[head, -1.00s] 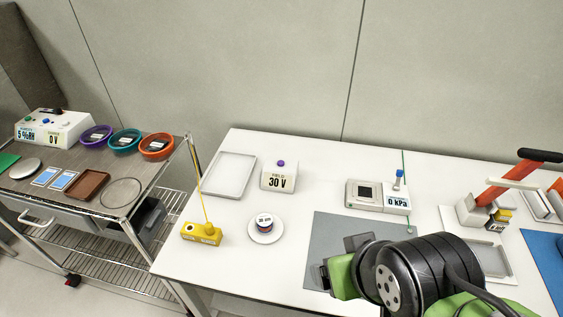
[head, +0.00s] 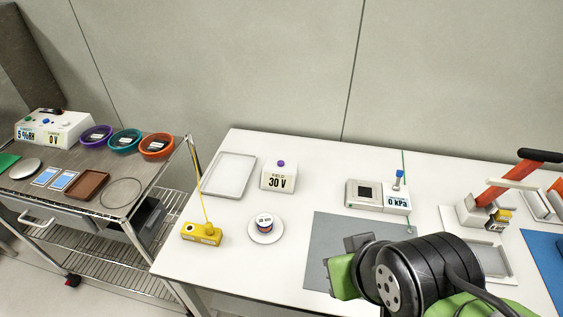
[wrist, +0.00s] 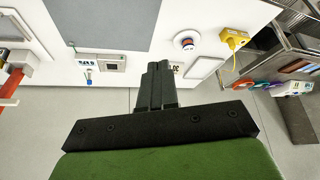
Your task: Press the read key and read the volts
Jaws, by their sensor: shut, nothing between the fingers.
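The field meter (head: 279,177) is a white box with a purple key (head: 281,163) on top. Its face reads "FIELD" and "30 V" in the head view. It stands upright on the white table, behind a round dish. In the wrist view the meter (wrist: 177,67) is partly hidden behind my fingers. My gripper (wrist: 159,66) is shut and empty there, its fingertips overlapping the meter in the picture. In the head view my wrist is over the grey mat, right of and nearer than the meter, clearly apart from it; the fingertips are hidden.
A yellow block with a cord (head: 202,234), a white dish (head: 266,238) holding a labelled spool, and a tray (head: 229,175) are near the meter. A 0 kPa gauge (head: 397,200) and an orange-handled press (head: 510,185) are to the right. A trolley on the left holds a box (head: 54,127) reading 0 V.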

